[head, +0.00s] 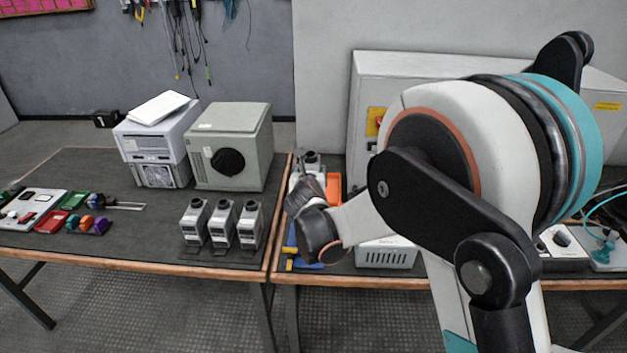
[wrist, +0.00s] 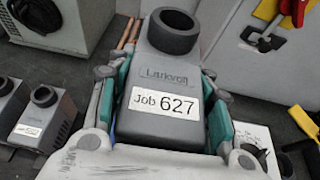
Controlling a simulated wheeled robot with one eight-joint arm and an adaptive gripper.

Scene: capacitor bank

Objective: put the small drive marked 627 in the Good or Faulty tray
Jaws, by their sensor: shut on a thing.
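The small drive marked "Job 627" (wrist: 165,105) is grey with a black round collar on top, and it fills the middle of the wrist view. My gripper (wrist: 160,78) is shut on it, with a teal-and-grey finger against each side. In the head view my arm covers most of the gripper area, and a dark round top (head: 311,157) shows just behind it. An orange tray-like piece (head: 333,188) and a blue one (head: 304,266) are partly hidden by the arm; I cannot read any Good or Faulty marking.
Three similar grey drives (head: 222,222) stand along the left table's front edge. A green-grey box (head: 235,148) and a stacked white unit (head: 157,140) stand behind them. A large white cabinet (head: 400,72) backs the right table.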

